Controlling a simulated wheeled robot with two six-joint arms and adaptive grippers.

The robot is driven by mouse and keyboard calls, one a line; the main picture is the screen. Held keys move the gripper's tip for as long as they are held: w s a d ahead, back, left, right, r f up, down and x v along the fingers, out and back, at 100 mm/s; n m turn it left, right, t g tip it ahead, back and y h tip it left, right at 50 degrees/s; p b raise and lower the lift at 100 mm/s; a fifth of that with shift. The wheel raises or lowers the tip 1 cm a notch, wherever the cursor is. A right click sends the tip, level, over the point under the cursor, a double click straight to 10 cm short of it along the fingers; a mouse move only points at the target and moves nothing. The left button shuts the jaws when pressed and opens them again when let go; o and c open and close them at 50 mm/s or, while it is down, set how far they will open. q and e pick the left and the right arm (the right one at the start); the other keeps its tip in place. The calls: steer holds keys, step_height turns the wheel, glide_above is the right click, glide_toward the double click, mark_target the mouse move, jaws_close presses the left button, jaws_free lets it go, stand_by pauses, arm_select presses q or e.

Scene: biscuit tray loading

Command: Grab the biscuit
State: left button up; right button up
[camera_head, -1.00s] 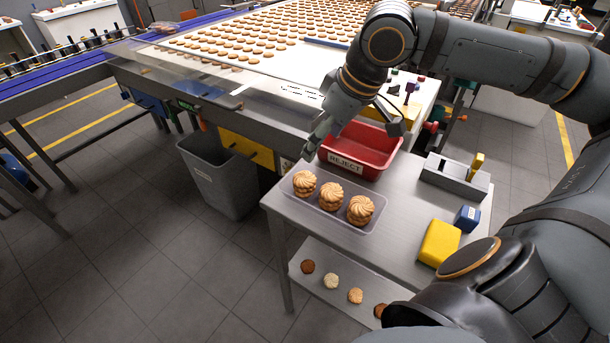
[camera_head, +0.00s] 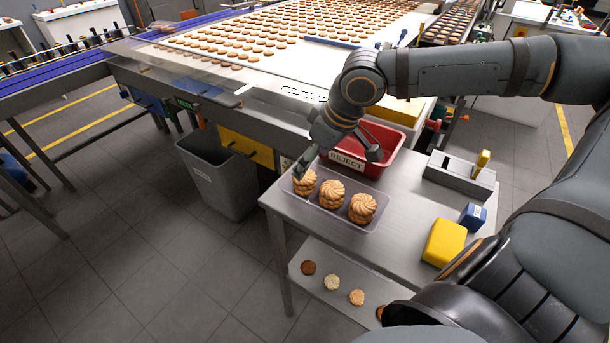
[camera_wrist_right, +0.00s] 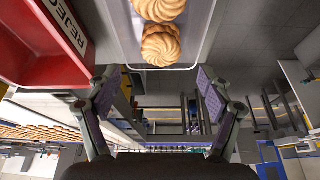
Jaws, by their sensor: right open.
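Several round swirled golden biscuits stand in stacks in a clear plastic tray (camera_head: 381,207) on the metal side table. The stacks are a left one (camera_head: 304,184), a middle one (camera_head: 331,193) and a right one (camera_head: 362,208). My right gripper (camera_head: 338,164) is open and empty, fingers spread, above the tray's back left end by the left stack. In the right wrist view, the near stack (camera_wrist_right: 161,46) lies just beyond and between the open fingertips (camera_wrist_right: 158,87), apart from them. Another stack (camera_wrist_right: 160,9) is cut off at the top. My left gripper is not in view.
A red REJECT bin (camera_head: 384,142) stands right behind the tray, close to the gripper. A yellow block (camera_head: 443,242), a blue block (camera_head: 472,216) and a grey holder (camera_head: 458,176) stand to the right. Loose biscuits lie on the lower shelf (camera_head: 316,283). A grey waste bin (camera_head: 215,176) stands left.

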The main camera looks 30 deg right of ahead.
mark_target(307, 175)
steer(key=x, duration=0.4)
steer(key=shift+a+f, duration=0.1)
steer(key=shift+s, duration=0.15)
steer(key=shift+c, duration=0.9)
steer(key=c, duration=0.7)
steer(key=shift+o, duration=0.2)
